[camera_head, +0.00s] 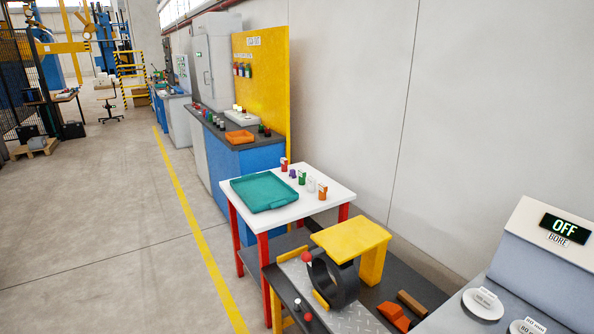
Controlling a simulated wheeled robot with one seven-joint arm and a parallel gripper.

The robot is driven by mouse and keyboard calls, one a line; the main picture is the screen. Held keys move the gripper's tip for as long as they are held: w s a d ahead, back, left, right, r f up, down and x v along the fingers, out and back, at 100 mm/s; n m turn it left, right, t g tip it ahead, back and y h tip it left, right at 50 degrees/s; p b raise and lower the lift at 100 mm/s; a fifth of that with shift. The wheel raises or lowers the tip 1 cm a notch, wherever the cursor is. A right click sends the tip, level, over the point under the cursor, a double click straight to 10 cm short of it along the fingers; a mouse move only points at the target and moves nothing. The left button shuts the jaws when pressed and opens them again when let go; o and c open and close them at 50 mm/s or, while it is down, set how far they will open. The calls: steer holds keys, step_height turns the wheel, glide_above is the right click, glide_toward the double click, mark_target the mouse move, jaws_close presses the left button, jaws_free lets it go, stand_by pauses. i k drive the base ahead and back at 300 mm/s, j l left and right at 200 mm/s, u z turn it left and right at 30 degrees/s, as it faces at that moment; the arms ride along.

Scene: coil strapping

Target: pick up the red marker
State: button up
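A small red thing with a pale label (284,164), which looks like the red marker, stands upright at the far back corner of the white table (295,217). It is too small for me to be sure what it is. Beside it, in a row along the table's right side, stand a purple piece (293,173), a green one (302,177), a white one (311,184) and an orange-and-white one (322,191). My gripper is not in view.
A teal tray (264,205) lies on the white table, left of the row. In front stands a dark bench with a yellow stand (350,237) and a black ring (342,284). Behind is a blue cabinet with an orange tray (240,137). The floor at left is open.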

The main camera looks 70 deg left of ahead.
mark_target(284, 161)
steer(key=u, duration=2.4)
steer(key=z, duration=2.75)
steer(key=u, duration=2.75)
steer(key=i+j+u, duration=0.15)
steer(key=i+j, duration=0.15)
